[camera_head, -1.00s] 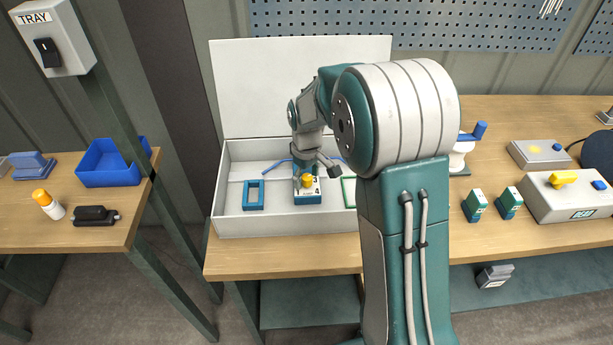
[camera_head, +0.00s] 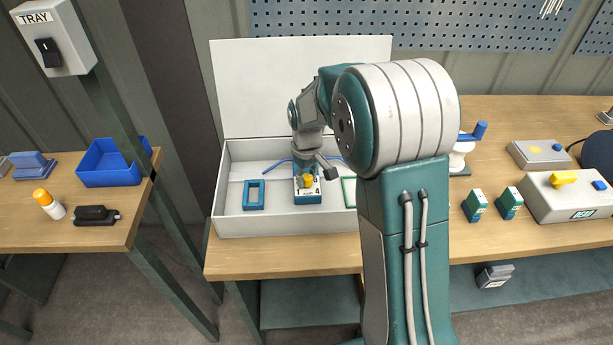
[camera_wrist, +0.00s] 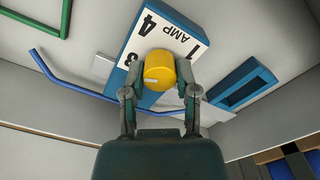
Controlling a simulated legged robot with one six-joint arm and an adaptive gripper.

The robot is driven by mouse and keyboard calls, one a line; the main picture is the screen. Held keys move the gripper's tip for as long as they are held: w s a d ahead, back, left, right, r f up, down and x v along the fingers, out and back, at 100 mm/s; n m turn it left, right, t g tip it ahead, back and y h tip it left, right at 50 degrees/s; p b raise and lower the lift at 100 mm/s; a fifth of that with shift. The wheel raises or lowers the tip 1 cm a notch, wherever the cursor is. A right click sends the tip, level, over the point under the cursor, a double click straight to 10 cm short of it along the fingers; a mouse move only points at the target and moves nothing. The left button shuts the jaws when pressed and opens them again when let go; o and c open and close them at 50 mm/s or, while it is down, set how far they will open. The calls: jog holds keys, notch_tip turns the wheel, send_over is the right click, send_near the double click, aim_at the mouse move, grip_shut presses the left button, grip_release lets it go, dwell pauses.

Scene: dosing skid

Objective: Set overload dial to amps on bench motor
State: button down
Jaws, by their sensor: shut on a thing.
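The overload dial (camera_wrist: 159,71) is a yellow knob with a pale pointer line, on a blue box with a white face (camera_wrist: 185,42). The face reads AMP, with 4, 1 and a partly hidden 3 around the knob. In the wrist view the pointer line lies toward the lower left of the knob. My gripper (camera_wrist: 160,82) is shut on the dial, one finger on each side. In the head view the dial (camera_head: 308,181) and its blue box (camera_head: 307,197) sit inside the white open box, under my gripper.
The white box (camera_head: 290,226) has low walls and a raised lid behind. A blue frame (camera_head: 253,207) and a green frame (camera_head: 348,192) flank the dial. A blue wire (camera_wrist: 75,83) runs close by. Green blocks (camera_head: 475,205) stand on the bench at right.

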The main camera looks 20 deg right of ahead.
aim_at(306, 176)
jog(key=m, duration=0.6)
jog(key=shift+f, duration=0.1)
jog(key=m, duration=0.6)
jog(key=shift+s, duration=0.1)
jog(key=shift+m, duration=0.3)
jog(key=shift+c, duration=1.9)
grip_release()
notch_tip(306, 176, up, 12)
